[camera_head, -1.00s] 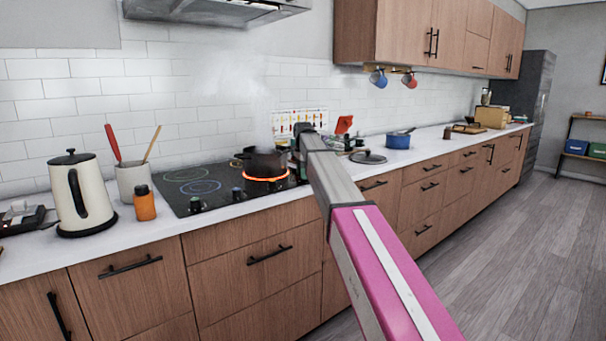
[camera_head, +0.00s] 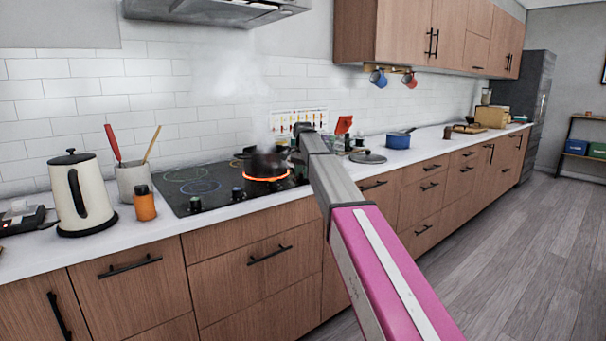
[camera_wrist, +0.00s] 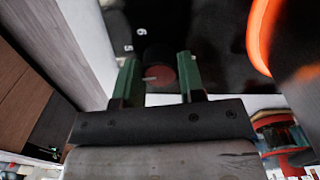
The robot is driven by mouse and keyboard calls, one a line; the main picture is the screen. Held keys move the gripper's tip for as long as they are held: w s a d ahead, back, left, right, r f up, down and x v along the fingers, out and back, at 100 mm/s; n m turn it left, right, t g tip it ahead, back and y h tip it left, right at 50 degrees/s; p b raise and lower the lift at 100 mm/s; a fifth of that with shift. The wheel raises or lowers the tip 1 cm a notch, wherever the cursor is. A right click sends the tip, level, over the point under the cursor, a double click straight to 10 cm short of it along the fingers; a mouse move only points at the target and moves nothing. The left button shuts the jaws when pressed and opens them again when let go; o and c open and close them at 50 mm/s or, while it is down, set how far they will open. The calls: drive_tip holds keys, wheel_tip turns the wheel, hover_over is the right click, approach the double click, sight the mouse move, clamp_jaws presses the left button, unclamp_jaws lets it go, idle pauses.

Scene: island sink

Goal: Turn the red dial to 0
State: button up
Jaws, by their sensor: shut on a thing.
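The red dial (camera_wrist: 161,80) shows in the wrist view as a dark red disc with a short pale mark on its left part. My gripper (camera_wrist: 160,70) has its two green fingers on either side of the dial and is shut on it. White digits (camera_wrist: 134,38) are printed on the black panel up and left of the dial. The value that the mark points to cannot be read clearly. In the head view my arm hides the dial and my gripper.
A dark pot (camera_head: 262,162) steams on a glowing orange burner (camera_head: 266,178) of the black cooktop (camera_head: 200,172); the glow is close right of my gripper in the wrist view. A pot lid (camera_head: 368,157) and blue pan (camera_head: 398,140) lie to the right, a kettle (camera_head: 82,195) to the left.

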drive_tip(key=n, duration=0.4)
drive_tip(key=shift+n, duration=0.4)
drive_tip(key=n, duration=1.2)
drive_tip(key=shift+n, duration=0.3)
drive_tip(key=n, duration=0.4)
drive_tip(key=shift+n, duration=0.3)
drive_tip(key=n, duration=0.3)
drive_tip(key=shift+n, duration=0.3)
drive_tip(key=n, duration=0.4)
drive_tip(key=shift+n, duration=2)
